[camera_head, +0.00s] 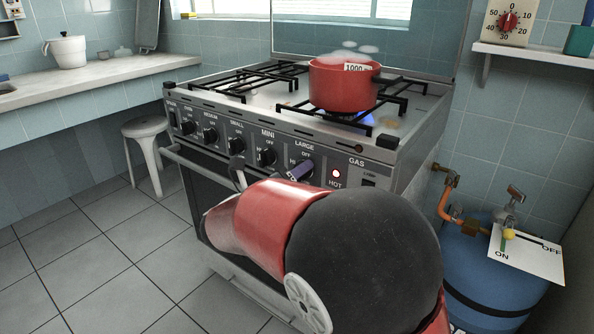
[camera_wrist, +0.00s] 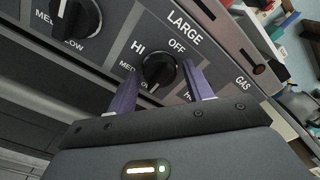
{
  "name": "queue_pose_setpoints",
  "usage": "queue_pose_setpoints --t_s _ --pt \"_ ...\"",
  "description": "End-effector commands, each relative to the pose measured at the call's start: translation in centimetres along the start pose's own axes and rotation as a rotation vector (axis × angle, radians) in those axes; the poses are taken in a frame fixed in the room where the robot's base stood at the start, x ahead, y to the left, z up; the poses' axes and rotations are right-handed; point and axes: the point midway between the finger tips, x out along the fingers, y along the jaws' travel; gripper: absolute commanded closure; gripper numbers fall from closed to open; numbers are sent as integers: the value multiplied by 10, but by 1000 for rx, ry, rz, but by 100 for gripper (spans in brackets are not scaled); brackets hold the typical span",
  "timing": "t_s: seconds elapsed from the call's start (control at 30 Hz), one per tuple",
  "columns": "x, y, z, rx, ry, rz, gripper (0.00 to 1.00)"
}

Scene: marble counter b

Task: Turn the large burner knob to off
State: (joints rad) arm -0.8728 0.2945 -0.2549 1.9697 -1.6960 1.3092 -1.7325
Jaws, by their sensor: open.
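The black knob under the label LARGE (camera_wrist: 160,68) sits on the stove's front panel in the wrist view. Its labels OFF and HI show above it and to its left. A pale mark shows near its lower edge; I cannot tell whether it is the pointer. My gripper (camera_wrist: 160,76) is open, with one purple finger on each side of the knob. I cannot tell whether the fingers touch it. In the head view my gripper (camera_head: 298,171) covers most of that knob. A blue flame (camera_head: 369,120) burns beneath the red pot (camera_head: 342,88).
The MINI knob (camera_head: 267,156) is just left of my gripper, with more knobs beyond. A blue gas cylinder (camera_head: 490,270) stands right of the stove. A white stool (camera_head: 147,135) stands left of the stove.

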Motion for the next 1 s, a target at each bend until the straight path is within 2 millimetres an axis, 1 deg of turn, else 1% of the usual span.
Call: queue_pose_setpoints --t_s 0.2,0.27,0.4,0.43,0.57,0.63,0.8,1.0 --pt "0 0 0 0 0 0 49" --pt "0 0 0 0 0 0 56" --pt "0 0 0 0 0 0 74" --pt "0 0 0 0 0 0 76" --pt "0 1 -1 13 0 0 76" --pt "0 3 -2 58 1 0 76" --pt "0 4 -4 247 0 0 76" --pt "0 4 -3 433 1 0 76"
